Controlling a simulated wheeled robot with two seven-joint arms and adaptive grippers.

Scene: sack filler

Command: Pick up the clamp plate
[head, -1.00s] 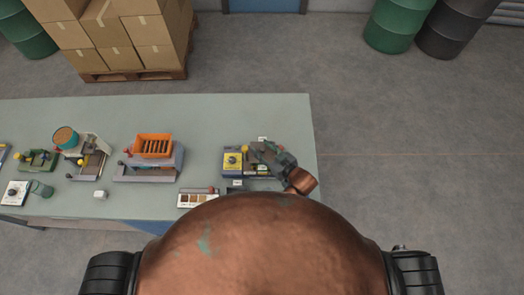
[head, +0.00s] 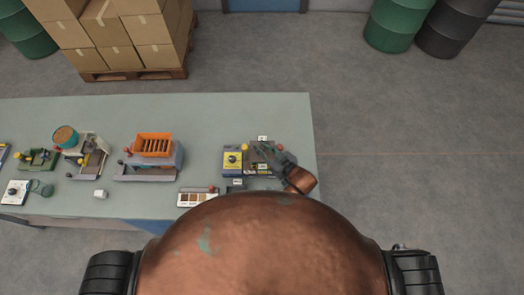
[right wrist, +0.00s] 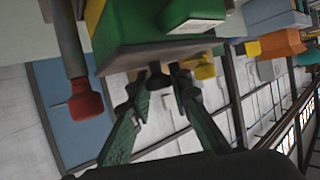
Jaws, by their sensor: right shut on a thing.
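My right gripper (head: 262,152) is over the device at the right end of the bench in the head view. In the right wrist view its two green fingers (right wrist: 158,85) close in on a small dark knob (right wrist: 157,77) under a green block, which I take to be the clamp plate (right wrist: 150,54). The gripper is shut on it. The block still appears against the device; whether it is lifted cannot be told. In the head view the arm and gripper largely hide the plate. My left gripper is not in view.
A yellow-and-blue box with a dial (head: 233,160) stands just left of the gripper. A swatch card (head: 197,197) lies in front. An orange-bin device (head: 152,146) stands farther left. The bench (head: 220,117) is clear behind; its right edge is close to the gripper.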

